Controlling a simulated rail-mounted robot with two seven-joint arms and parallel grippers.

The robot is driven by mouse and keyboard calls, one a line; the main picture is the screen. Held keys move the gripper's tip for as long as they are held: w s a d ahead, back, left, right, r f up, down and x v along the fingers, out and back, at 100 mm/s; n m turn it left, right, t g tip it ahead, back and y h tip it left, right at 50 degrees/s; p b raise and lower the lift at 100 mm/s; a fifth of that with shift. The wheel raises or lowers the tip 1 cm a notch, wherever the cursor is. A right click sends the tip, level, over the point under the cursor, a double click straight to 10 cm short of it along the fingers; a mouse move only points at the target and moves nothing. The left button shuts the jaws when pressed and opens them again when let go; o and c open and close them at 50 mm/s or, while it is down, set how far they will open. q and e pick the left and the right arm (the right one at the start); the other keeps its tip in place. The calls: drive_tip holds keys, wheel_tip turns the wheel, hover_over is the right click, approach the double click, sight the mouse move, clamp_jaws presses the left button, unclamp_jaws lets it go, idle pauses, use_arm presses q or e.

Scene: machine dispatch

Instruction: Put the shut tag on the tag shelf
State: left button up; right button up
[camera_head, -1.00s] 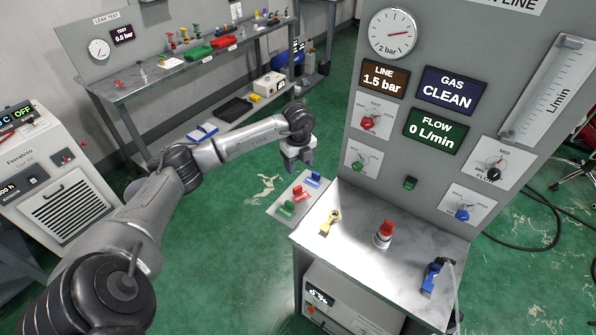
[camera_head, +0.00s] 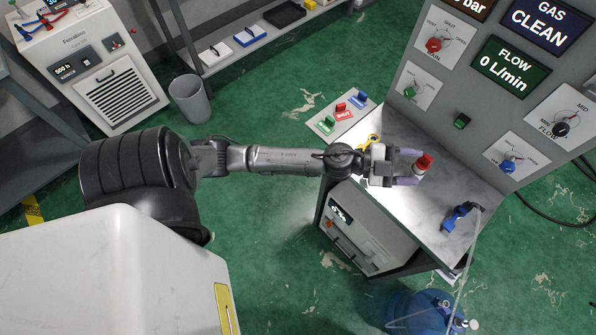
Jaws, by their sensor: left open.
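A small grey shelf plate (camera_head: 354,121) at the left edge of the bench holds a green, a red and a blue tag-like piece. The red piece (camera_head: 340,107) stands beside a red label that reads SHUT (camera_head: 343,115). I take the plate for the tag shelf. My left gripper (camera_head: 414,167) is open above the bench. Its two fingers point right, toward a red-topped upright piece (camera_head: 424,161), which shows at the fingertips. I cannot tell whether it is between them or below. My right gripper is not in view.
The bench (camera_head: 400,205) carries a yellow piece (camera_head: 373,140), partly hidden by my left arm, and a blue piece (camera_head: 459,215) with a hose. The gauge panel (camera_head: 480,100) rises behind. A blue cylinder (camera_head: 420,312) stands at the front. A bin (camera_head: 190,98) stands on the floor.

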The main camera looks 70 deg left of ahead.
use_arm(q)
drive_tip(key=s+a+f+n+g+y, duration=0.3)
drive_tip(key=s+f+n+g+y, duration=0.1)
drive_tip(key=s+f+n+y, duration=0.65)
drive_tip(key=s+d+f+g+h, duration=0.1)
drive_tip(key=s+d+f+g, duration=0.1)
drive_tip(key=s+g, duration=0.3)
drive_tip(key=s+d+f+n+g, duration=0.1)
drive_tip(key=s+d+f+g, duration=0.2)
drive_tip(key=s, duration=0.9)
drive_tip(key=shift+d+g+h, duration=0.35)
drive_tip(key=shift+g, duration=0.75)
